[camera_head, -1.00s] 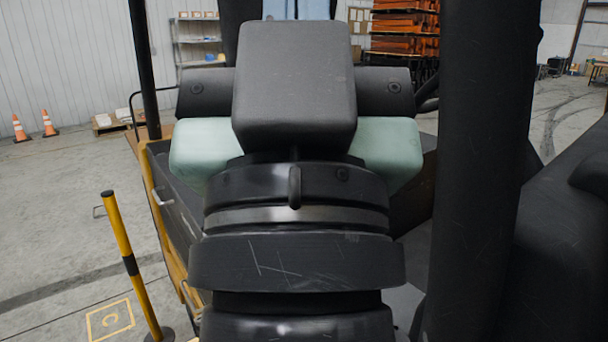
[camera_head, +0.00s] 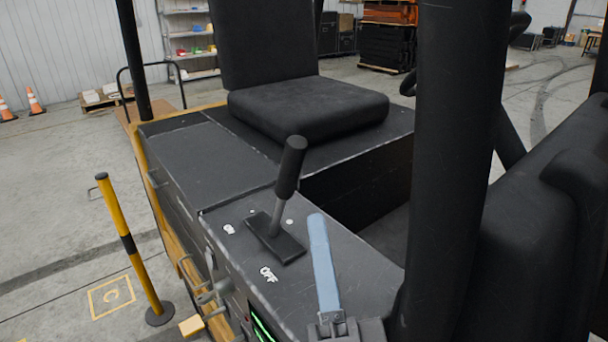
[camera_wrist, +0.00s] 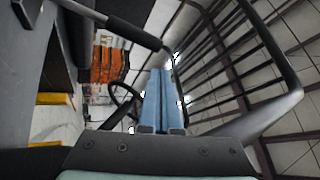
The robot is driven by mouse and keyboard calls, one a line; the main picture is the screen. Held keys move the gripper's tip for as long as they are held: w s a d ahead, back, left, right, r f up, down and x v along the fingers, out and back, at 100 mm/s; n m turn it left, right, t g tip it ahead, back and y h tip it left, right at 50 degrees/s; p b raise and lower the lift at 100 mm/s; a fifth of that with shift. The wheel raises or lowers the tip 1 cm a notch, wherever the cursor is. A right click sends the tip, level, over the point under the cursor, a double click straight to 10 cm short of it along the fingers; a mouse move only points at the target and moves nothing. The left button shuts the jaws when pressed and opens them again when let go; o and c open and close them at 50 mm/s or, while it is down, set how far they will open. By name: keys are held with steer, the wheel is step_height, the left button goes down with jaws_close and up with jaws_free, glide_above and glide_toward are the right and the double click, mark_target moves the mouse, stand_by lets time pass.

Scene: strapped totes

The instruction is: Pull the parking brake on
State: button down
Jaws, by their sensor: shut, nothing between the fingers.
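The parking brake lever (camera_head: 288,172) has a black grip on a grey shaft. It rises from a black slotted plate (camera_head: 285,245) on the dark console and leans toward the upper right in the head view. White OFF lettering (camera_head: 268,274) lies at the plate's near side; another small white marking (camera_head: 229,229) is farther left. My gripper (camera_head: 317,220), with blue fingers, is shut and empty, right of the lever and apart from it. In the wrist view its fingers (camera_wrist: 160,75) are together, and the lever's grip (camera_wrist: 130,30) appears just beyond their tips at upper left.
A black seat (camera_head: 305,105) stands behind the console (camera_head: 345,250). A thick black post (camera_head: 450,170) rises close on the right. A yellow-black bollard (camera_head: 128,245) stands on the floor at left. Grey levers (camera_head: 212,285) project from the console's left side.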

mark_target(284, 192)
step_height(284, 192, down, 5)
steer(key=s+d+m+h, duration=0.1)
steer(key=d+m, duration=0.1)
steer(key=m, duration=0.3)
steer(key=shift+s+f+g+h+p, duration=0.15)
steer(key=shift+s+g+h+p, duration=0.15)
steer(key=shift+s+g, duration=0.1)
steer(key=shift+d, duration=0.1)
steer(key=a+p+x, duration=0.2)
steer(key=p+x, duration=0.6)
steer(key=x, duration=0.5)
steer(key=shift+s+a+r, duration=0.15)
steer(key=shift+a+r, duration=0.1)
steer(key=shift+a, duration=0.15)
steer(key=shift+r, duration=0.1)
